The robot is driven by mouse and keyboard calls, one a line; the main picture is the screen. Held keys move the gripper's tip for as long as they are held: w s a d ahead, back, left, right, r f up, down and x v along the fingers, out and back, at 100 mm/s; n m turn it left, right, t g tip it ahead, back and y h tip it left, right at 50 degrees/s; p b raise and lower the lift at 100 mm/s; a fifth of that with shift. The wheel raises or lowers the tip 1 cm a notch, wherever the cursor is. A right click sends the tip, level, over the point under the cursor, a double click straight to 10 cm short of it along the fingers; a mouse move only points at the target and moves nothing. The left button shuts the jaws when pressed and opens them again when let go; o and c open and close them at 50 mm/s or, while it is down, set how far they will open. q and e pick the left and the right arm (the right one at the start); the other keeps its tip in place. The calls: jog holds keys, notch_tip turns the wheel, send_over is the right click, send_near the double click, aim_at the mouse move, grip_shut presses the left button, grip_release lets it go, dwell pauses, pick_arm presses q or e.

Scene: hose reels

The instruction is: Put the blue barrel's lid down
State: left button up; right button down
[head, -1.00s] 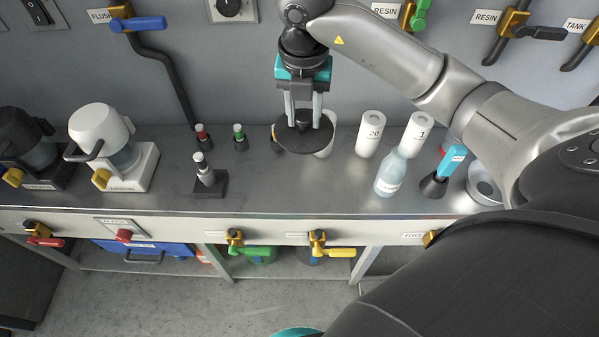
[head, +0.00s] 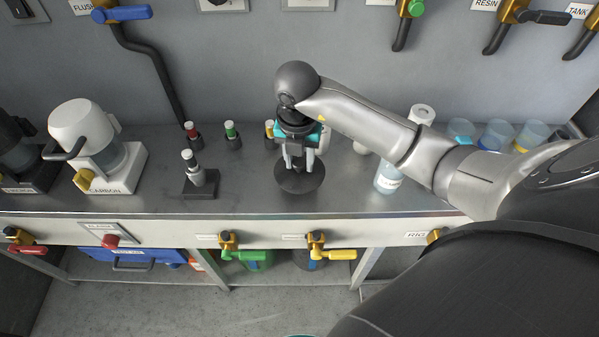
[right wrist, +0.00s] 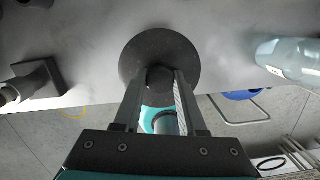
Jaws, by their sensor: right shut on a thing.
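The lid (head: 300,183) is a dark round disc with a knob in its middle. My right gripper (head: 298,163) points down and is shut on the knob. The lid is level, at or just above the steel bench top towards its front; I cannot tell whether it touches. In the right wrist view the lid (right wrist: 185,62) shows beyond the two fingers, with the knob between their tips (right wrist: 160,80). A barrel with a blue patch (head: 311,264) stands under the bench, partly hidden by the bench front and a yellow-handled valve. My left gripper is not in view.
On the bench (head: 240,201), a black stand with a grey-white bottle (head: 192,167) is left of the lid, and a pale blue bottle (head: 388,178) is to the right. Small capped vials and a white cylinder stand behind. Bare steel lies on both sides of the lid.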

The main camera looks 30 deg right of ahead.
aim_at(300, 172)
notch_tip(300, 172, down, 4)
jog(key=shift+r+b, duration=0.1)
jog(key=shift+b, duration=0.4)
jog(key=shift+f, duration=0.35)
jog(key=shift+c, duration=2.4)
grip_release()
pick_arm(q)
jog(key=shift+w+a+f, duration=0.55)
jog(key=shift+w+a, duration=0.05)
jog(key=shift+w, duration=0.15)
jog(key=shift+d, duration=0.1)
